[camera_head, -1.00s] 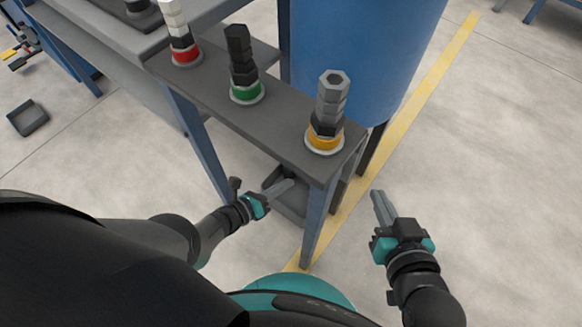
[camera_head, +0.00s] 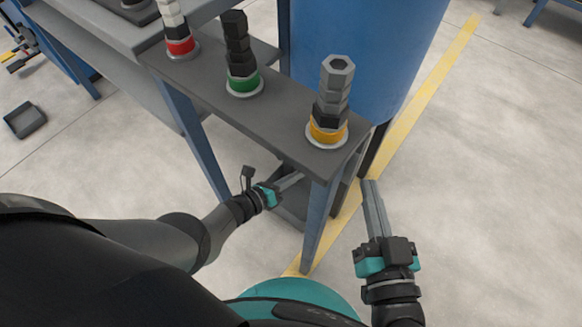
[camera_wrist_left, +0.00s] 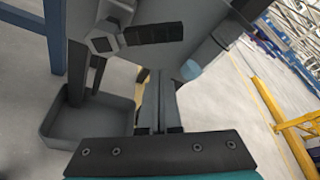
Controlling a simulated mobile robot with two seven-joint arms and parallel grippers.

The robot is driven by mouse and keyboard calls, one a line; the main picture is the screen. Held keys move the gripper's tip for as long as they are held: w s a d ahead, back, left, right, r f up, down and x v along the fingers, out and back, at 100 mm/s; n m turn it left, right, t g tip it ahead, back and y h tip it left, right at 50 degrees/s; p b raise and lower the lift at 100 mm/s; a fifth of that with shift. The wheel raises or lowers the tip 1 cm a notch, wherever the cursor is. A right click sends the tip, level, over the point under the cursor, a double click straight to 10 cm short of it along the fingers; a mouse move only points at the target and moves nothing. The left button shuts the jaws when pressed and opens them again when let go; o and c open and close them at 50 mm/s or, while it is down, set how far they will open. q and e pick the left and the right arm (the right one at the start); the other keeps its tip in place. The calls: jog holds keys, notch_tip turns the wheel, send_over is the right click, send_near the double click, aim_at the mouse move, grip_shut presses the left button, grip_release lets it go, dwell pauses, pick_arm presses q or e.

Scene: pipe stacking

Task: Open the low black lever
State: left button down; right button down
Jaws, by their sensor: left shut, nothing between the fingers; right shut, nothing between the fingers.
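A black ribbed lever (camera_wrist_left: 150,34) with a hexagonal nut at its left end shows in the left wrist view, in front of a grey surface. It lies roughly level, beyond and slightly above the tips of my left gripper (camera_wrist_left: 158,80), apart from them. The lever is not visible in the head view, where the bench hides the space below. There my left gripper (camera_head: 296,179) is shut and empty, reaching under the bench top beside a blue leg. My right gripper (camera_head: 371,186) is shut and empty, in open space right of the bench.
The grey bench top (camera_head: 215,100) carries stacked fittings on red (camera_head: 181,46), green (camera_head: 243,82) and yellow (camera_head: 327,131) bases. A blue drum (camera_head: 365,45) stands behind. A blue leg (camera_head: 317,225) is close to my left gripper. A grey bin (camera_wrist_left: 92,118) sits below the lever.

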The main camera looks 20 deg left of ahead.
pick_arm(q)
jog(key=shift+w+a+r, duration=0.15)
jog(key=shift+a+r, duration=0.15)
jog(key=shift+r, duration=0.4)
jog(key=shift+w+a+r, duration=0.15)
jog(key=shift+a+r, duration=0.15)
jog(key=shift+r, duration=0.4)
jog(key=shift+r, duration=0.15)
jog(key=shift+a+r+n+h, duration=0.1)
jog(key=shift+n+h, duration=0.2)
jog(key=shift+n, duration=0.2)
